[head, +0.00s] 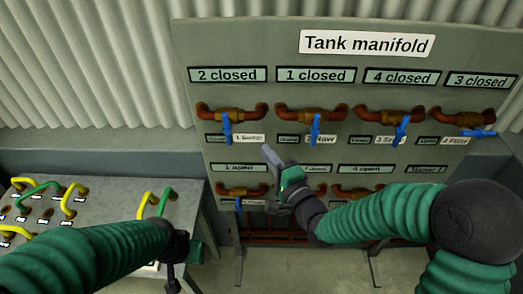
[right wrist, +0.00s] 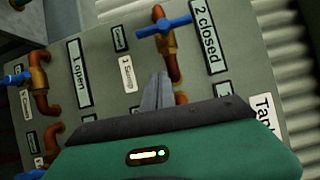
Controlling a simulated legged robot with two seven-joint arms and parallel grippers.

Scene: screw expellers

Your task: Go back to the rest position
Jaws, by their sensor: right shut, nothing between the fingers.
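My right gripper (head: 268,155) is shut and empty in front of the grey Tank manifold panel (head: 265,50), between the upper and lower valve rows. In the right wrist view its fingers (right wrist: 163,82) are together, just apart from the blue handle (right wrist: 163,27) of the "2 closed" valve. In the head view that handle (head: 227,130) hangs about upright. My left gripper (head: 173,278) points down at the lower left; its fingers are too dark and small to read.
Other upper handles include an upright one (head: 315,130), a slightly tilted one (head: 401,130) and a nearly level one (head: 478,133). The right arm partly hides the lower valves. A grey table (head: 105,190) with yellow and green hoses (head: 75,197) stands at left, beside my left arm.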

